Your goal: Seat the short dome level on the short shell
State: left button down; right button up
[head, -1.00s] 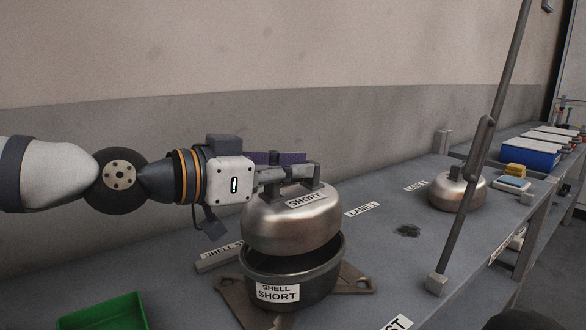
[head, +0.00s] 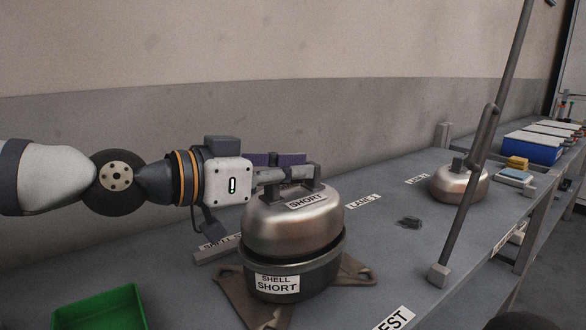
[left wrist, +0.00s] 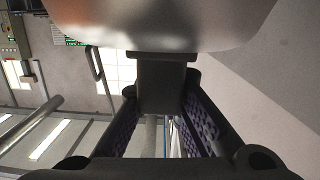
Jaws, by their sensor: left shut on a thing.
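The short dome (head: 294,222) is a shiny metal cap with a label reading SHORT and a handle on top. My left gripper (head: 290,174) is shut on the dome's handle. The dome is at the mouth of the short shell (head: 316,276), a dark pot labelled SHELL SHORT. No open gap shows between them at the front; I cannot tell if the dome is fully level. In the left wrist view the dome (left wrist: 160,22) fills the top, with its handle post (left wrist: 160,85) between my fingers. My right gripper is not in view.
The shell stands on a brown footed base (head: 357,272) on the grey bench. A green tray (head: 100,308) is at front left. Another metal dome (head: 458,186) stands farther right behind a slanted grey pole (head: 468,190). A small dark object (head: 410,222) lies between them.

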pick_arm(q)
jog(key=shift+f, duration=0.55)
dwell(0.5)
jog(key=c, duration=1.7)
grip_release()
jog(key=shift+o, duration=0.2)
jog(key=shift+f, duration=0.2)
notch_tip(320, 180, up, 10)
jog(key=shift+r, duration=0.15)
